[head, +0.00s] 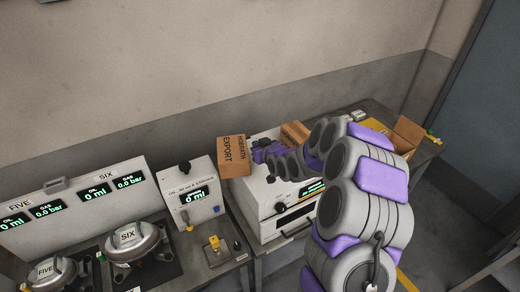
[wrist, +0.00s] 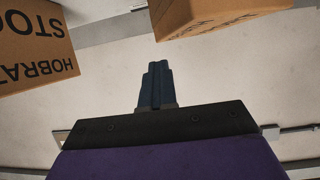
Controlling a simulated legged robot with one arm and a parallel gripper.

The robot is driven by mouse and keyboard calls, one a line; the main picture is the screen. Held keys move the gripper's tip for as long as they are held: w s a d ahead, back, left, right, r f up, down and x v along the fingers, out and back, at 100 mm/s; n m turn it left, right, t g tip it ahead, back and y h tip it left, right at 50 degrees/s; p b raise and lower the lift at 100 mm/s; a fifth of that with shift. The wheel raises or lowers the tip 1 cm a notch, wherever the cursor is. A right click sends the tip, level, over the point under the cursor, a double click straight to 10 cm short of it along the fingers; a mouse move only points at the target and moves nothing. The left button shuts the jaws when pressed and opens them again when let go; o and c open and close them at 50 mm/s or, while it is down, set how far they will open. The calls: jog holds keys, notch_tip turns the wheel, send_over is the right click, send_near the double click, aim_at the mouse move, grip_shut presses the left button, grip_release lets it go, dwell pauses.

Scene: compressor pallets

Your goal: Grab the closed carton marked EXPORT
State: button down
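The closed brown carton marked EXPORT (head: 233,156) stands at the left end of the white machine's top in the head view. My gripper (head: 259,152) is just right of it in that view, with its tips partly hard to make out. In the wrist view the blue fingers of my gripper (wrist: 157,82) are together with nothing between them. A carton lettered STO and HOBRAT (wrist: 38,48) shows at the upper left there. Another carton (wrist: 215,14) is cut off at the top, right of the fingers; its lettering is too cropped to read.
A second brown carton (head: 295,133) stands behind my arm on the white machine (head: 262,207). An open carton (head: 407,133) is on the bench at the right. A grey control box (head: 190,190) stands left of the machine, near the EXPORT carton.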

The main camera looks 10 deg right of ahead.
jog(key=s+a+r+b, duration=0.3)
jog(key=s+a, duration=0.5)
jog(key=a, duration=0.5)
jog(key=shift+s+r, duration=0.2)
jog(key=shift+s, duration=0.1)
jog(key=shift+d, duration=0.1)
jog(key=c, duration=1.8)
grip_release()
jog(key=o, duration=1.4)
